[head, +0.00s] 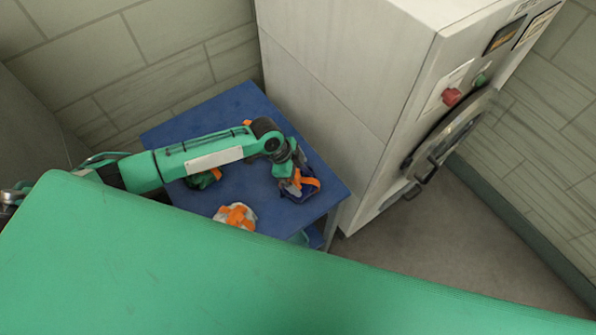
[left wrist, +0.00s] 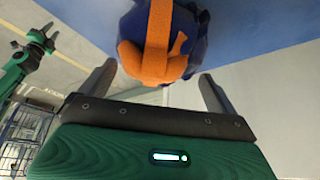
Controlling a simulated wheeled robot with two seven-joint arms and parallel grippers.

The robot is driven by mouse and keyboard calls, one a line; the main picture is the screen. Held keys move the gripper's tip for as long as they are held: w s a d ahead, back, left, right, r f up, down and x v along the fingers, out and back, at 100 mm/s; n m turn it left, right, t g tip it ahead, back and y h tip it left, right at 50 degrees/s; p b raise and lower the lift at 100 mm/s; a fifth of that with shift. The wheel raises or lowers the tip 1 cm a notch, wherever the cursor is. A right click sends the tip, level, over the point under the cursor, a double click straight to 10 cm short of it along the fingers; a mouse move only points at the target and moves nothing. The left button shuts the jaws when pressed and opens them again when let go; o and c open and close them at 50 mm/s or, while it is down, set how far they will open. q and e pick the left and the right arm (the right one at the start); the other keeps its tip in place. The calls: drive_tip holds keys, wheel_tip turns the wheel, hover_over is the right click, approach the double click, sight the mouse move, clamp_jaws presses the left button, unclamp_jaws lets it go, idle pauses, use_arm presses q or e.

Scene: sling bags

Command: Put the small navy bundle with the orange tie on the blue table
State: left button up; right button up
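The navy bundle with the orange tie (head: 309,184) is at the right part of the blue table (head: 240,113), near its edge. It appears to rest on the table top. My left gripper (head: 291,182) is right at it, partly covering it in the head view. In the left wrist view the navy bundle (left wrist: 190,32), with a broad orange band, lies at and just beyond the fingertips. The left gripper's fingers (left wrist: 157,72) stand wide apart, with visible space beside the bundle. My right gripper (left wrist: 38,38) shows small at the upper left there.
A white bundle with orange (head: 236,216) and a green bundle with orange (head: 204,179) are also on the table. A tall pale cabinet (head: 350,90) with a red button stands close on the right. A large green surface (head: 200,265) fills the foreground. A blue wire cart (left wrist: 22,135) shows at left.

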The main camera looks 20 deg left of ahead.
use_arm(q)
drive_tip(key=shift+a+r, duration=0.2)
drive_tip(key=shift+r, duration=0.3)
drive_tip(key=w+b+v, duration=0.1)
drive_tip(key=b+v, duration=0.1)
drive_tip(key=v, duration=0.9)
drive_tip(key=shift+s+b, duration=0.3)
drive_tip(key=shift+s, duration=0.2)
